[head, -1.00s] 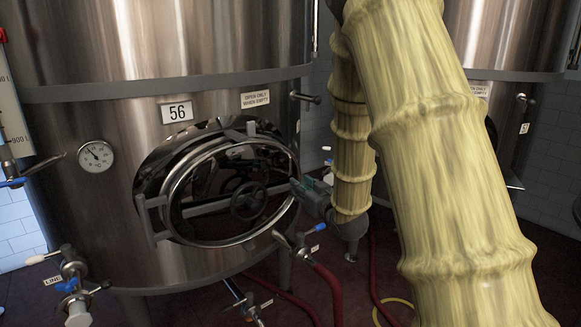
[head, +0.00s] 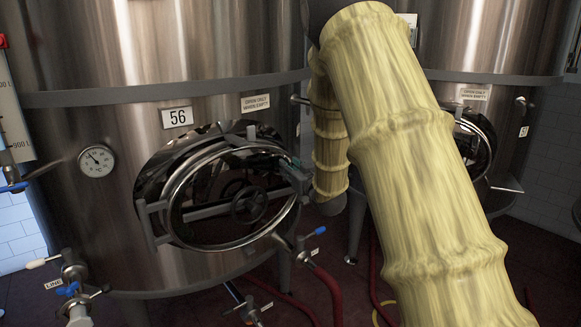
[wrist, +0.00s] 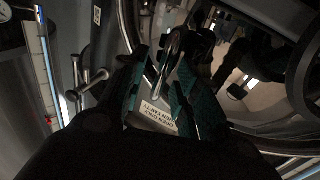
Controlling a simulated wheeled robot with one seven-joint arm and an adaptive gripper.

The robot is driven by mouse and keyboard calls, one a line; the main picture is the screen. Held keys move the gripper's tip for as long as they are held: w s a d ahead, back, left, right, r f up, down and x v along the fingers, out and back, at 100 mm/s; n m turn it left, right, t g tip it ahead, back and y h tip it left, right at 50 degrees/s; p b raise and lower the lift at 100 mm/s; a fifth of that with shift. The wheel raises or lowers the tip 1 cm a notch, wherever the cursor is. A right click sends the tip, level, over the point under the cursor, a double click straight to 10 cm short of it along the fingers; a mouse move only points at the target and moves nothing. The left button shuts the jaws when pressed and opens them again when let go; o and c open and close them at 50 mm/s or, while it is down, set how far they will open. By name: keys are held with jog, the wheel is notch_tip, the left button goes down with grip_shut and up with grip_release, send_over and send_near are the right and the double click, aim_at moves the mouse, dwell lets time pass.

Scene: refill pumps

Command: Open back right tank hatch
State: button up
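Tank 56 (head: 110,215) carries an oval hatch with a steel rim, a crossbar and a dark handwheel (head: 249,204). A second hatch (head: 468,148) on the right-hand tank is partly hidden by my arm.
My yellow-sleeved arm covers the middle of the head view. A valve (head: 303,247) and red hoses (head: 328,295) are below the hatch. A gauge (head: 97,161) and another valve (head: 72,275) are at the left.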

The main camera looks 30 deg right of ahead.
jog(key=shift+w, duration=0.4)
grip_shut()
